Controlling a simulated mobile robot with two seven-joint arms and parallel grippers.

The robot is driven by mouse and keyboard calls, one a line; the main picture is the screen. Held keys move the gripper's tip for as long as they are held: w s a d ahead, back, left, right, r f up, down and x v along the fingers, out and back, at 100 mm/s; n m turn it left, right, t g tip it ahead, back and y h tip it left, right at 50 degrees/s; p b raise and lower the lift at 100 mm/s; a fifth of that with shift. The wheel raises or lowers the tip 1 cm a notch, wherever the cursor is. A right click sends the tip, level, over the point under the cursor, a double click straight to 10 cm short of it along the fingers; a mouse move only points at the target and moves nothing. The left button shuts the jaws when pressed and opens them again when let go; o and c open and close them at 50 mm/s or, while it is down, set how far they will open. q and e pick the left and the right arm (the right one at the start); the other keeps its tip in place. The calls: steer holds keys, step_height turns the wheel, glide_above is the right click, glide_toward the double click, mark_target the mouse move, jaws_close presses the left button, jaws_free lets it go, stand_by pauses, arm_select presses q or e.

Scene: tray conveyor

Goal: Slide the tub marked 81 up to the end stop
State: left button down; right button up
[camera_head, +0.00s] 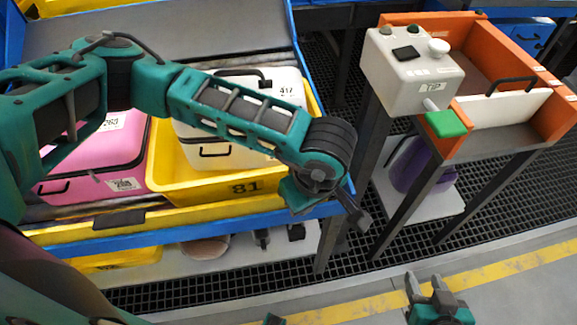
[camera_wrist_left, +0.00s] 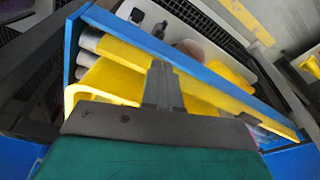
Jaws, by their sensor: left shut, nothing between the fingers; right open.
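The yellow tub marked 81 (camera_head: 212,186) sits on the conveyor with a white case (camera_head: 279,88) marked 417 in it. My left arm crosses over the tub and hides part of both. My left gripper (camera_head: 352,212) is shut and empty, just beyond the tub's near right corner. In the left wrist view, the shut fingers (camera_wrist_left: 160,75) stand in front of a yellow wall (camera_wrist_left: 112,78), probably the tub's. A blue frame edge (camera_head: 298,45) closes the conveyor's right end; I cannot tell a separate end stop. My right gripper (camera_head: 437,290) is open and empty, low over the floor.
A pink case (camera_head: 98,160) stands close left of the tub. A yellow rail (camera_head: 70,233) and blue frame (camera_head: 200,228) run along the conveyor's near side. A grey control box (camera_head: 412,75) with a green part and an orange bin (camera_head: 482,32) stand right, across a gap.

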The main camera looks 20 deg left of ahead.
mark_target(273, 172)
arm_select(q)
steer(key=w+a, duration=0.2)
steer(key=a, duration=0.1)
steer(key=w+a, duration=0.2)
steer(key=a, duration=0.1)
steer(key=w+a+p, duration=0.1)
steer(key=w+a, duration=0.1)
steer(key=shift+w+a, duration=0.4)
steer(key=shift+a+f, duration=0.1)
steer(key=shift+f, duration=0.25)
steer(key=shift+f+b, duration=0.35)
steer(key=shift+f, duration=0.15)
steer(key=shift+s+f, duration=0.1)
